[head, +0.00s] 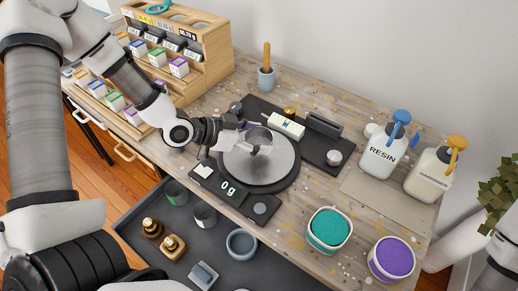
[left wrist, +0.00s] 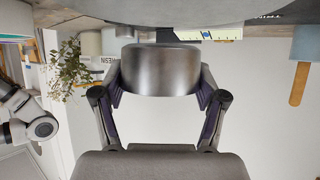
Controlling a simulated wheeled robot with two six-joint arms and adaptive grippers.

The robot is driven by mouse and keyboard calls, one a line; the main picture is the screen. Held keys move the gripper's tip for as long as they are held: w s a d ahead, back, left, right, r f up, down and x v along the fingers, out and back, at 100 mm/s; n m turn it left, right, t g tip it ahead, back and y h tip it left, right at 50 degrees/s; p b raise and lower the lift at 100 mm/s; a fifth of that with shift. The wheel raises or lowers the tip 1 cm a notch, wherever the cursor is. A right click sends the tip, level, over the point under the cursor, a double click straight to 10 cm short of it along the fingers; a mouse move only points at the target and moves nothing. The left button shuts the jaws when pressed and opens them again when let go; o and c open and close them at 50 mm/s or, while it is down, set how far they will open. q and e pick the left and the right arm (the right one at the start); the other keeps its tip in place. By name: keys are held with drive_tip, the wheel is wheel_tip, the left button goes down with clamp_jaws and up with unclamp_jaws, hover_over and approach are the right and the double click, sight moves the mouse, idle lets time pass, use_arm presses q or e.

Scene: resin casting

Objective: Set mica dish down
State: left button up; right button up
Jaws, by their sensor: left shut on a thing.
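The mica dish (head: 259,136) is a small round grey metal dish. My left gripper (head: 246,139) is shut on it, above the round grey plate (head: 262,172) of the scale. In the left wrist view the dish (left wrist: 160,72) sits between the two fingers of the gripper (left wrist: 160,85). There a strip of background shows between the dish and the dark surface at the top, so they look apart. The scale display (head: 228,188) reads 0 g. The dish's contents cannot be made out. My right gripper is not in view.
A black tray (head: 262,109) with small tools lies behind the scale. Resin (head: 381,150) and hardener (head: 429,177) bottles stand right. Teal (head: 329,229) and purple (head: 391,259) tubs stand in front. A wooden rack (head: 208,58) stands at back left. An open drawer (head: 218,262) holds small bottles and cups.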

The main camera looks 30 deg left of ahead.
sight(259, 142)
use_arm(q)
drive_tip(key=shift+w+f, duration=0.2)
drive_tip(key=shift+f, duration=0.1)
wheel_tip(259, 142, down, 3)
drive_tip(key=shift+s+r, duration=0.1)
drive_tip(key=shift+r, duration=0.1)
drive_tip(key=shift+f, duration=0.15)
drive_tip(key=shift+f+b, duration=0.1)
drive_tip(key=shift+b, duration=0.3)
drive_tip(key=o, duration=0.9)
drive_tip(key=shift+o, duration=0.2)
